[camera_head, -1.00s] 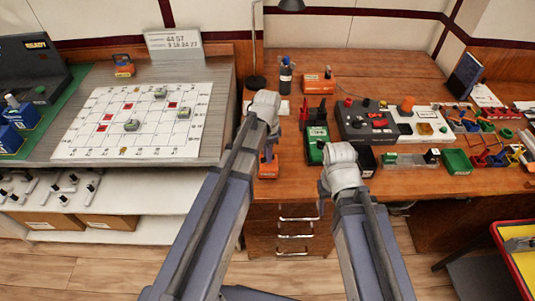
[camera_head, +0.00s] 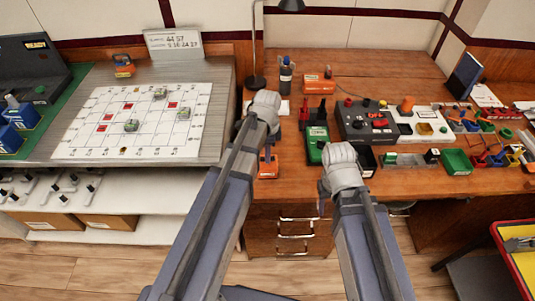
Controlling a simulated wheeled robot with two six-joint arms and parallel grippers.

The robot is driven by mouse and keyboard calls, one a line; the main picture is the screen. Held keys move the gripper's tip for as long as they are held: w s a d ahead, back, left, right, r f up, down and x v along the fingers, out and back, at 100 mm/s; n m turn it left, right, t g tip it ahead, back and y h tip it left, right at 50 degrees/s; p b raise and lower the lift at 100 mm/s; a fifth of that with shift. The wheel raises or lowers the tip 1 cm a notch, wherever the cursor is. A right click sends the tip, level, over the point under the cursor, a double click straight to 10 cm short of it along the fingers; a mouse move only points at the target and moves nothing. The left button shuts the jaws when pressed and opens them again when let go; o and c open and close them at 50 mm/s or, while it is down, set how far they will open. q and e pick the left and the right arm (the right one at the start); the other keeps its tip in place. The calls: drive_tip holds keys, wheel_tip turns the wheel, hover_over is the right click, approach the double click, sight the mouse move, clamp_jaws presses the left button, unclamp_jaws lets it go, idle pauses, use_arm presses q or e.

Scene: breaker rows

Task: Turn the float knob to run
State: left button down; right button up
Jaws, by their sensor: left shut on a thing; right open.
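My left gripper (camera_head: 264,108) is over the left part of the wooden desk, and its fingertips are hidden behind its wrist. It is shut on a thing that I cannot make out. A small orange unit (camera_head: 268,166) stands just below it at the desk's front edge. My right gripper (camera_head: 342,160) is open at the front edge, right of a green unit (camera_head: 316,140); its fingertips are also hidden. A grey panel (camera_head: 352,122) with red and black controls stands behind it. I cannot tell which control is the float knob.
A white gridded board (camera_head: 90,120) lies on the left bench. A dark bottle (camera_head: 286,76), a lamp (camera_head: 257,60) and an orange box (camera_head: 319,83) stand at the back. Small tools and bins, including a green bin (camera_head: 456,162), crowd the right. The back right desk surface is clear.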

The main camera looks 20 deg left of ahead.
use_arm(q)
drive_tip(key=c, duration=0.9)
unclamp_jaws()
drive_tip(key=shift+o, duration=0.2)
wheel_tip(320, 180, up, 8)
drive_tip(key=p, duration=0.8)
drive_tip(key=shift+f, duration=0.1)
